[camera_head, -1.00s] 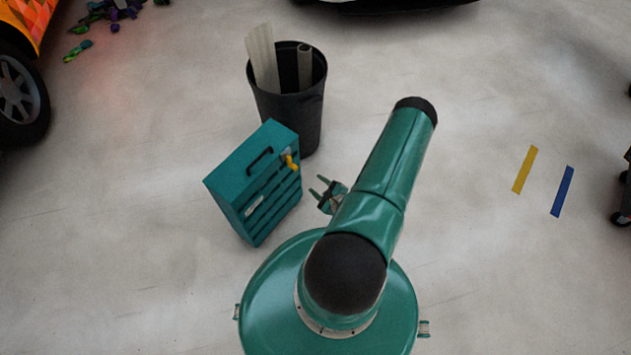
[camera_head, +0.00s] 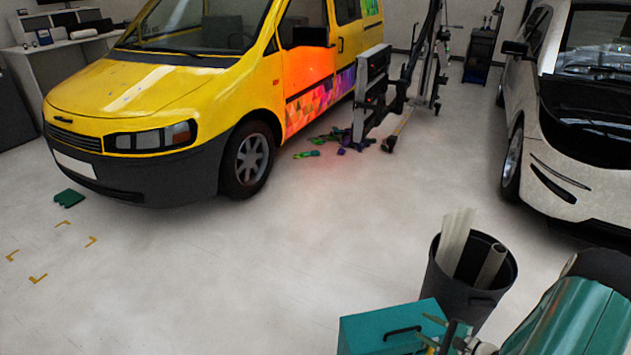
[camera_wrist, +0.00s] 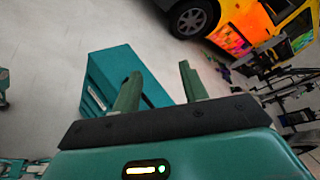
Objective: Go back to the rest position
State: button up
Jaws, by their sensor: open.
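My gripper (camera_wrist: 160,76) is open, with its two green fingers apart and nothing between them in the wrist view. In the head view it shows only in part at the bottom edge, in front of the right side of the teal toolbox (camera_head: 375,325). In the wrist view the toolbox (camera_wrist: 105,72) stands on the floor beyond the left finger. I cannot tell the exact gap between them. My arm fills the lower right corner of the head view.
A black bin (camera_head: 463,290) with rolls stands behind the toolbox. A yellow van (camera_head: 170,75) is at the left and a white car (camera_head: 560,150) at the right. Colourful scraps (camera_head: 335,140) lie by the van. A green cloth-like item (camera_head: 69,198) lies near yellow floor marks. The middle floor is clear.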

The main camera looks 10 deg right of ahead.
jog(key=s+a+r+n+g, duration=0.1)
jog(key=a+r+n+g, duration=0.45)
jog(key=a+r, duration=0.35)
jog(key=s+a+r+n+g, duration=0.1)
jog(key=a+r+n+g, duration=0.45)
jog(key=r, duration=0.65)
jog(key=s+a+r+n+t+h, duration=0.2)
jog(key=s+a+r+n+h, duration=0.2)
jog(key=s+r, duration=0.2)
jog(key=s+a+r+n+t+h, duration=0.2)
jog(key=s+a+r+n+h, duration=0.2)
jog(key=s+r, duration=0.3)
jog(key=shift+r+n, duration=0.3)
jog(key=shift+r, duration=1.5)
